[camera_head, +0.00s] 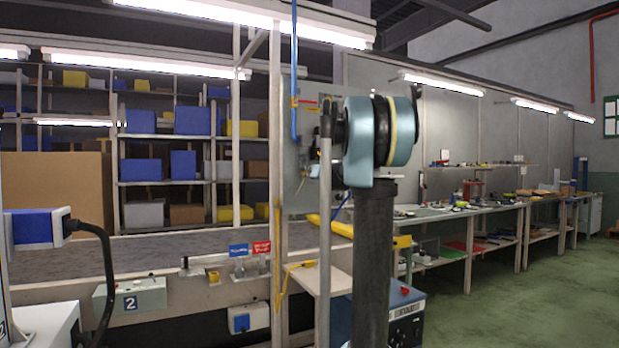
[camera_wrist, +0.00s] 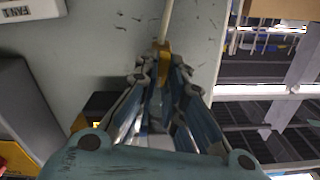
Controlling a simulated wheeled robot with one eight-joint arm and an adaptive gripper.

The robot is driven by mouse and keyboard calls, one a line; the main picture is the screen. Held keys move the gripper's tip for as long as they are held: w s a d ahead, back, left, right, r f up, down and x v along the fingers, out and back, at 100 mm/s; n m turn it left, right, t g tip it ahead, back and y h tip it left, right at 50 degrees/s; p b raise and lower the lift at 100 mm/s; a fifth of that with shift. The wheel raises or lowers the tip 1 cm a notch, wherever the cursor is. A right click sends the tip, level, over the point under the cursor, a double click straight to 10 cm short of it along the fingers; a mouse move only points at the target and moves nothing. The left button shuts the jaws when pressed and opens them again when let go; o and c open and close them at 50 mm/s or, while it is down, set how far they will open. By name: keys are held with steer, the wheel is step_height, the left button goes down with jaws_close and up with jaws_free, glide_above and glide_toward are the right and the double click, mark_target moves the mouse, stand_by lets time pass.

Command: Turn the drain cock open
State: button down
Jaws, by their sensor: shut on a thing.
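In the wrist view my gripper (camera_wrist: 160,80) has its fingers closed on a small yellow piece (camera_wrist: 162,56) in front of a grey panel. I take this piece to be the handle of the drain cock. A thin pale pipe or rod (camera_wrist: 167,20) runs up from it to the top of the picture. The fingertips cover the lower part of the piece, so how far it is turned cannot be told.
The grey panel (camera_head: 296,150) stands behind my arm, with a blue hose (camera_head: 294,60) and a red lever (camera_head: 306,102). A conveyor (camera_head: 150,258) lies at the left. Workbenches (camera_head: 480,209) line the right wall. The green floor at right is clear.

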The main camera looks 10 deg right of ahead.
steer(key=shift+w+d+f+m, duration=0.1)
steer(key=shift+d+m, duration=0.05)
steer(key=shift+m, duration=2.4)
steer(key=shift+d+f+m, duration=0.1)
steer(key=shift+m, duration=2.4)
steer(key=shift+w+d+f+m, duration=0.1)
steer(key=shift+d+m, duration=0.05)
steer(key=shift+m, duration=2.4)
steer(key=c, duration=1.8)
jaws_free()
steer(key=shift+o, duration=0.6)
steer(key=shift+f, duration=0.15)
